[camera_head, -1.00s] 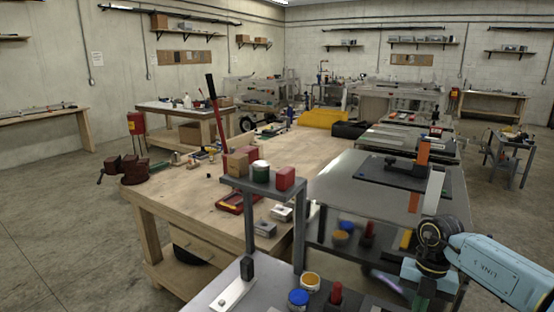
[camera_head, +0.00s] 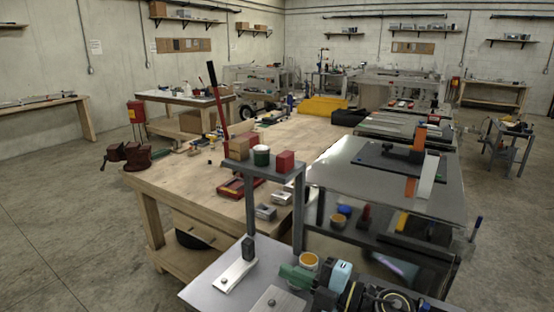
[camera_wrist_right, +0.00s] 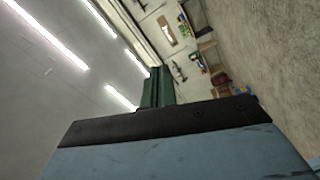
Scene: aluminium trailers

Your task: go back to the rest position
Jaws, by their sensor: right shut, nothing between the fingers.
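My right gripper (camera_head: 290,274) shows at the bottom of the head view, its green fingers pointing left over the near grey table (camera_head: 215,285). It holds nothing. In the right wrist view its green fingers (camera_wrist_right: 157,86) are together, with ceiling lights and a far wall beyond. The head view cannot show clearly how high it is above the table. My left gripper is in neither view.
Open floor (camera_head: 60,215) is at left.

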